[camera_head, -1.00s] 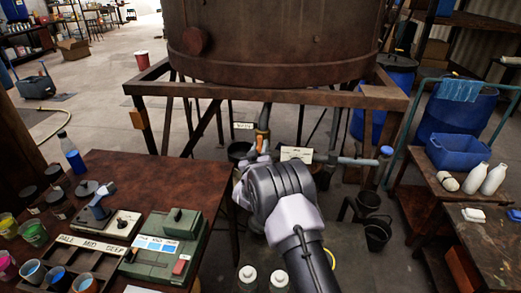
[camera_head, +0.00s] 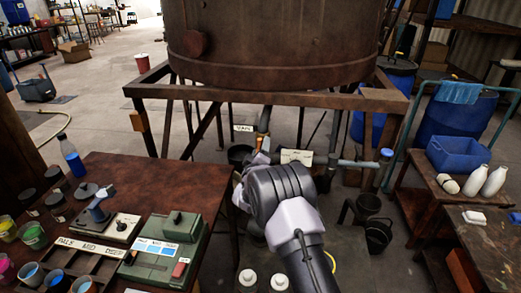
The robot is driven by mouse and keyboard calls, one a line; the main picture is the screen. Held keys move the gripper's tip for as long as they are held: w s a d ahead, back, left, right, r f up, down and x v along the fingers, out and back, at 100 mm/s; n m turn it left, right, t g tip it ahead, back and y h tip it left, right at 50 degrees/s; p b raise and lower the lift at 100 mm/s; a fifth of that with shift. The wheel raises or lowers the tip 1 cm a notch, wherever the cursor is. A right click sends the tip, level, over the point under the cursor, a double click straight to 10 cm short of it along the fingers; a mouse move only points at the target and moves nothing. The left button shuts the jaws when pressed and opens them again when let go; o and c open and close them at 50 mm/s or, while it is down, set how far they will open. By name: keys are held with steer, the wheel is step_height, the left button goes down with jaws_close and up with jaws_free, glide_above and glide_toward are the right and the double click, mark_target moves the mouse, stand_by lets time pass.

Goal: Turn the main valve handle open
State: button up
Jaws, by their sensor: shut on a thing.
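The main valve sits on the pipe (camera_head: 264,120) that comes down under the big rusty vat (camera_head: 270,45). A small white label (camera_head: 243,128) stands beside that pipe. My gripper (camera_head: 258,160) is at the valve, below the label, and is shut on the main valve handle. My wrist and forearm cover most of the handle and the fingers, so the handle's exact angle cannot be told. A second white label (camera_head: 297,157) stands just right of my gripper, above the side pipe (camera_head: 355,163).
A rusty frame (camera_head: 280,97) carries the vat. A brown table (camera_head: 185,180) with a green control box (camera_head: 165,245) is close on the left. Black buckets (camera_head: 378,235) stand right of my arm. A bench with a blue tub (camera_head: 457,152) is at the right.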

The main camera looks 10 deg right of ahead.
stand_by(0.4)
steer(key=o, duration=1.3)
steer(key=shift+s, duration=0.1)
steer(key=p+v, duration=0.3)
steer(key=v, duration=1.4)
steer(key=shift+p, duration=0.35)
steer(key=shift+s, duration=0.1)
